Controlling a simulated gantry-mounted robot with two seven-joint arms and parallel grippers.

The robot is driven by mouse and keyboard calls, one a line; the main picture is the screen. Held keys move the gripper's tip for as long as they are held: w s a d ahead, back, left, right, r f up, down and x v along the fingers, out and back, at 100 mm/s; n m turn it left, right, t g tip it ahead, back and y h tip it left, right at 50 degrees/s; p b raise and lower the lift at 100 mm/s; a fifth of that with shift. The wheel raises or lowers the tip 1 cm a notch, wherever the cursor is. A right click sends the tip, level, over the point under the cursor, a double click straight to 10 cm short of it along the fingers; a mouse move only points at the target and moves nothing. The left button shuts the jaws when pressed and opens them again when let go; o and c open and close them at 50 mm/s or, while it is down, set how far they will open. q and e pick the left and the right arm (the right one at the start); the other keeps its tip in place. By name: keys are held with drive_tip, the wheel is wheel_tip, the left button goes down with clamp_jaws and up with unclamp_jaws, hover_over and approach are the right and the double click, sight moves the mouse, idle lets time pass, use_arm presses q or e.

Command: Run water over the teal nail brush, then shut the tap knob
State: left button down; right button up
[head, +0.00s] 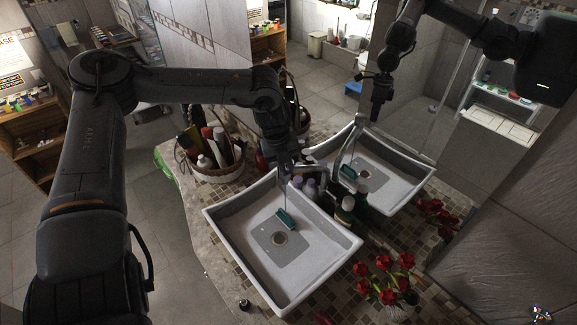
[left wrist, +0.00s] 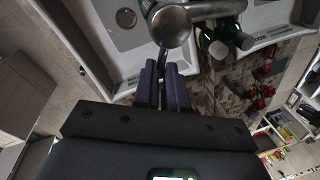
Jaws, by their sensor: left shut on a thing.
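The teal nail brush (head: 286,219) lies in the white sink basin (head: 225,228), close to the drain. A thin pale line, which looks like a stream of water, comes down from the tap to the brush. My left gripper (head: 284,160) is at the tap, above the basin's back edge. In the left wrist view, the fingers of my left gripper (left wrist: 166,88) are shut on the thin stem of the tap knob, just below the round metal tap head (left wrist: 171,26). The arm hides much of the tap in the head view. My right gripper is not in view.
A mirror on the right repeats the sink, brush and arm. Several bottles (head: 308,188) stand behind the basin. Red flowers (head: 384,264) stand to its right. A wicker basket (head: 222,172) with toiletries is at the counter's left. The space above the basin's front is clear.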

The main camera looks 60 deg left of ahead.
use_arm(q)
drive_tip(key=c, duration=1.2)
unclamp_jaws()
drive_tip(key=r, duration=0.3)
drive_tip(key=s+r+b, duration=0.1)
drive_tip(key=r, duration=0.3)
drive_tip(key=s+r, duration=0.1)
drive_tip(key=r, duration=0.2)
drive_tip(key=shift+a+r, duration=0.3)
drive_tip(key=shift+r, duration=0.05)
